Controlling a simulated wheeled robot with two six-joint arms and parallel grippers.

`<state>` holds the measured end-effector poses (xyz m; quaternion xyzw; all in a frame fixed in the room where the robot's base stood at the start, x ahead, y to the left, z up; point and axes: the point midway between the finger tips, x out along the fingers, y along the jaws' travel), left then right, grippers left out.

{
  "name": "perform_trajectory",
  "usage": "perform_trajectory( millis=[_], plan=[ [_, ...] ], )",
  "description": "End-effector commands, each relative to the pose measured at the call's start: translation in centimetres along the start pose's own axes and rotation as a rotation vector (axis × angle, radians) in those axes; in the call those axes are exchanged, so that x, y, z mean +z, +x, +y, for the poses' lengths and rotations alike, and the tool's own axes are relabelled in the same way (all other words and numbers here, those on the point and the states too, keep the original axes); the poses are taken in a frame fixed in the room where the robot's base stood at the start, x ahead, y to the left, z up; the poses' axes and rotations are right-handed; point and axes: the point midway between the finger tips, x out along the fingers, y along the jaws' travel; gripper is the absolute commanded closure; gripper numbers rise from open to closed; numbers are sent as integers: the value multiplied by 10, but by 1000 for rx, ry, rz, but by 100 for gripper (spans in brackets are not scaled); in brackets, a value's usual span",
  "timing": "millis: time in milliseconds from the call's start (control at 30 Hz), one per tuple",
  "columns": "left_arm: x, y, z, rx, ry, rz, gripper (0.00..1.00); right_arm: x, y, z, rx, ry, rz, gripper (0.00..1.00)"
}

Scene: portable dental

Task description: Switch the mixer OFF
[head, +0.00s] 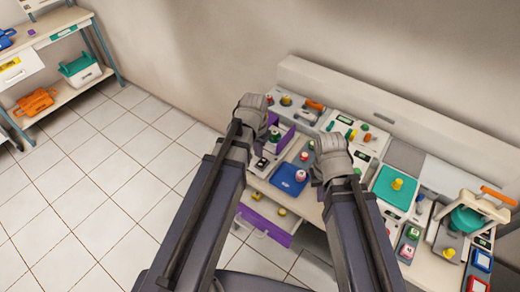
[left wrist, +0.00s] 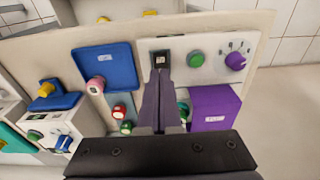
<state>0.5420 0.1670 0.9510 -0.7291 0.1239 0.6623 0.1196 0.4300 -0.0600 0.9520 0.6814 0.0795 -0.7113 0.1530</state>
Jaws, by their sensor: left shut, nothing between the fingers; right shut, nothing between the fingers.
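No readable label shows me which device is the mixer. In the left wrist view a white control panel (left wrist: 215,75) carries a small black switch (left wrist: 161,59), a green button (left wrist: 196,59) and a purple dial (left wrist: 235,61). My left gripper (left wrist: 160,76) is shut and empty, its tips just below the black switch in that view; I cannot tell whether they touch it. In the head view my left gripper (head: 252,106) is over the bench's left part, its fingers hidden. My right gripper (head: 330,150) is shut and empty above the bench's middle.
A blue tray (head: 289,179) and a purple box (left wrist: 213,108) lie close to my left gripper. The workbench holds several devices, including a teal pad (head: 394,189) with a yellow knob. A purple-fronted drawer (head: 264,224) stands out at the front. Tiled floor on the left is clear.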

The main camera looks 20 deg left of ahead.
Motion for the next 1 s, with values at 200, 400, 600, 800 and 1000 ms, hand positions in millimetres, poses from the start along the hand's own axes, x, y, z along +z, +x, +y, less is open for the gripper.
perform_trajectory(
  millis=[200, 400, 600, 800, 1000],
  plan=[
    [4, -43, -1, -1, -1, 0, 100, 2, -43, 4, 0, 0, 0, 100],
    [6, -68, -1, -1, -1, 0, 100, 4, -66, 6, 0, -2, 0, 100],
    [8, -73, -2, -2, -1, 0, 100, 4, -72, 7, 0, -2, 0, 100],
    [8, -72, -2, -2, -1, 0, 100, 4, -71, 7, 0, -2, 0, 100],
    [14, -68, 23, -6, 6, -23, 100, 4, -66, 6, 0, -2, 0, 100]
  ],
)
